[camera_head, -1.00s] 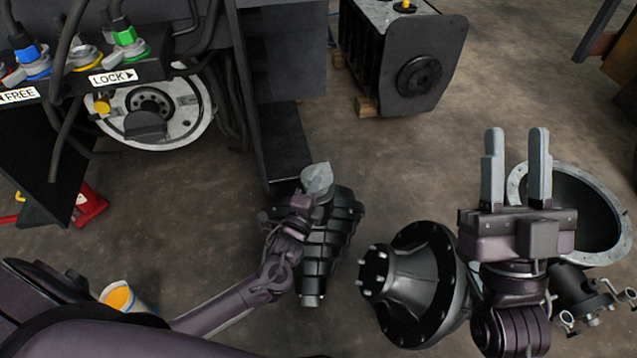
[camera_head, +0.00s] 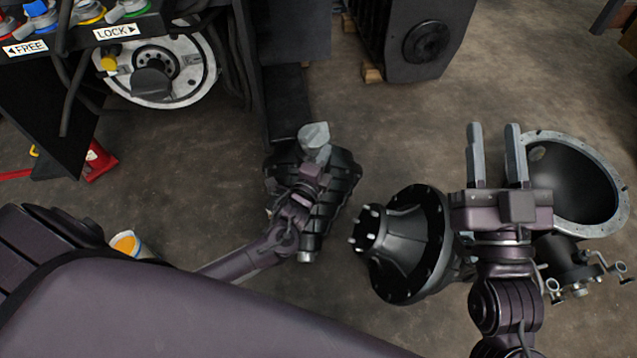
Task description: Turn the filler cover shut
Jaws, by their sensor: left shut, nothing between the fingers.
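A round pale metal plate (camera_head: 188,88) sits under the stripped forklift at upper left. A dark cover-like piece (camera_head: 150,84) lies over its lower left part, beside a yellow knob (camera_head: 108,62). I cannot tell for sure whether this piece is the filler cover or how far it is turned. My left gripper (camera_head: 314,138) is shut and empty, right of the plate and well apart from it, in front of a black ribbed housing (camera_head: 338,190). My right gripper (camera_head: 494,150) is open and empty at right, its two fingers pointing up the picture.
Signs reading FREE (camera_head: 25,49) and LOCK (camera_head: 116,31) hang above the plate, below coloured caps. Hoses hang around it. A black flanged hub (camera_head: 412,245) and a grey bell housing (camera_head: 626,200) lie near my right arm. Bare floor (camera_head: 200,165) lies below the plate.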

